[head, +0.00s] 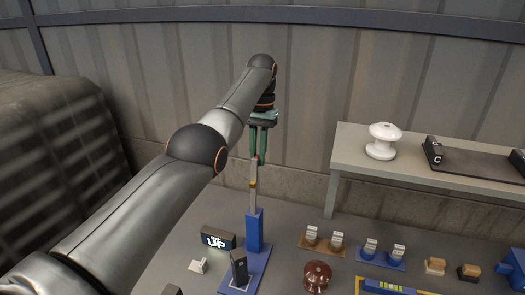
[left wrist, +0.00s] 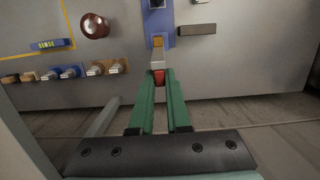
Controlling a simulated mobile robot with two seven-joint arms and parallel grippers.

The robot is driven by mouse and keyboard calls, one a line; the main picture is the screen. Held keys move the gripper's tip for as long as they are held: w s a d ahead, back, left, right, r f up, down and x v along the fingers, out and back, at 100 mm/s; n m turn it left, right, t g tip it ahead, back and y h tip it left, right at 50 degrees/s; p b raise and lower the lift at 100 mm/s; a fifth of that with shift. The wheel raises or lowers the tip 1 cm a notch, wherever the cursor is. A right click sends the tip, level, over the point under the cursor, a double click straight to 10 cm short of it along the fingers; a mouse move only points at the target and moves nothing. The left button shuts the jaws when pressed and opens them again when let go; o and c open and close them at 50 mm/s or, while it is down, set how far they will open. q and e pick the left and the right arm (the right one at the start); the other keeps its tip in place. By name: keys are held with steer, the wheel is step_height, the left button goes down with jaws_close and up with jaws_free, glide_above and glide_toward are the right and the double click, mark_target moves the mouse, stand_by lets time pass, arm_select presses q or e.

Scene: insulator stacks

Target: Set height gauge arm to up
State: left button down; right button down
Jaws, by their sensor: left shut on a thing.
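The height gauge is a blue post (head: 254,230) on a blue base plate, which also shows in the left wrist view (left wrist: 181,28). Its metal arm (head: 254,196) points upward from the post and has a brass-coloured band. My left gripper (head: 258,160) has green fingers and reaches down from above. It is shut on the upper end of the gauge arm. In the left wrist view the fingertips (left wrist: 158,82) close around a red part at the arm's end. A dark sign (head: 217,239) left of the post shows a lit "UP". My right gripper is not in view.
A dark upright block (head: 239,268) stands on the base plate. A brown insulator (head: 316,275) and several small labelled blocks stand to the right. A raised grey shelf (head: 350,150) at right carries a white insulator (head: 383,141) and a dark tray (head: 480,163).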

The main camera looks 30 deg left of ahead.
arm_select(q)
steer(key=shift+f, duration=0.2)
steer(key=c, duration=0.9)
jaws_free()
steer(key=shift+r, duration=0.1)
steer(key=shift+w, duration=0.1)
